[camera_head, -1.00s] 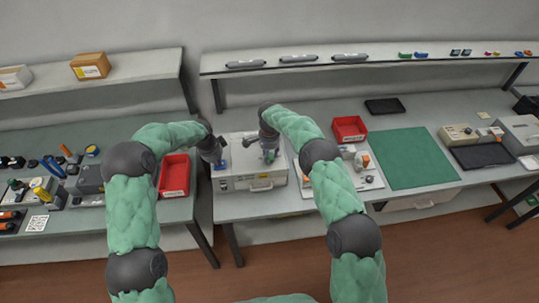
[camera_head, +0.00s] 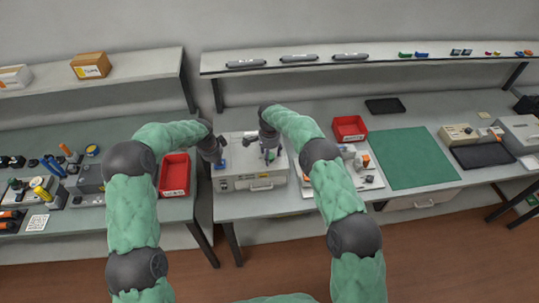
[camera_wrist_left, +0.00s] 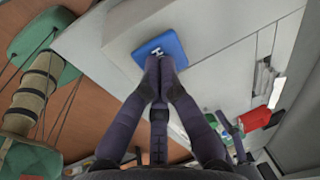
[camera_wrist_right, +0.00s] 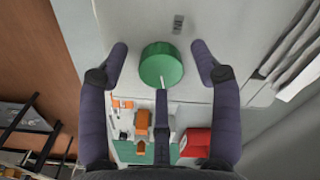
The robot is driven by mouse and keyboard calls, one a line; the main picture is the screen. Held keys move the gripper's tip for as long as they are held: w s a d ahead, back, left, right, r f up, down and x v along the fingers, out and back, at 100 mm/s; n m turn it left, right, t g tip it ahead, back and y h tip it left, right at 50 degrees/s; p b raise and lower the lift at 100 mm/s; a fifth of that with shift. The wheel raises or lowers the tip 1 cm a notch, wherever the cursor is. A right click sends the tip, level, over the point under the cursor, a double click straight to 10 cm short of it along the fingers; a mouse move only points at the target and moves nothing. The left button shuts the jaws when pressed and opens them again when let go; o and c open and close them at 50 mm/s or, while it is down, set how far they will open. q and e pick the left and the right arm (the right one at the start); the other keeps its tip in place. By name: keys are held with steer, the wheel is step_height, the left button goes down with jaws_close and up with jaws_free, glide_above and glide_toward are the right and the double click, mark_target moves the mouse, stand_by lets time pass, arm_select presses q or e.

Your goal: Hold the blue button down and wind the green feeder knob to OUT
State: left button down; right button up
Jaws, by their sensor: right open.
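The grey-white machine (camera_head: 235,184) stands on the middle bench. Its square blue button (camera_wrist_left: 166,46) shows in the left wrist view and is small in the head view (camera_head: 221,166). My left gripper (camera_wrist_left: 160,62) has its fingers together, with the tips at the button's near edge; I cannot tell how far the button is pressed. The round green feeder knob (camera_wrist_right: 161,66) has a white pointer line aimed at the bottom of the right wrist view. My right gripper (camera_wrist_right: 159,50) is open, one finger on each side of the knob, with gaps visible. The OUT marking is not legible.
A red bin (camera_head: 174,175) stands left of the machine and another red bin (camera_head: 349,129) at the right. A green mat (camera_head: 412,157) lies further right. A shelf (camera_head: 380,60) with several dark cylinders runs above the bench.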

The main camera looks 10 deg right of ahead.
arm_select(q)
steer(key=shift+s+f, duration=0.1)
steer(key=shift+f, duration=0.1)
arm_select(e)
step_height(320, 180, up, 12)
steer(key=shift+f, duration=0.1)
stand_by(0.3)
arm_select(q)
steer(key=w+d+p+v, duration=0.1)
steer(key=p+v, duration=0.3)
steer(key=v, duration=0.5)
steer(key=shift+w+r, duration=0.25)
steer(key=shift+w, duration=0.3)
arm_select(e)
step_height(320, 180, up, 4)
glide_above(270, 156)
steer(key=shift+a, duration=0.1)
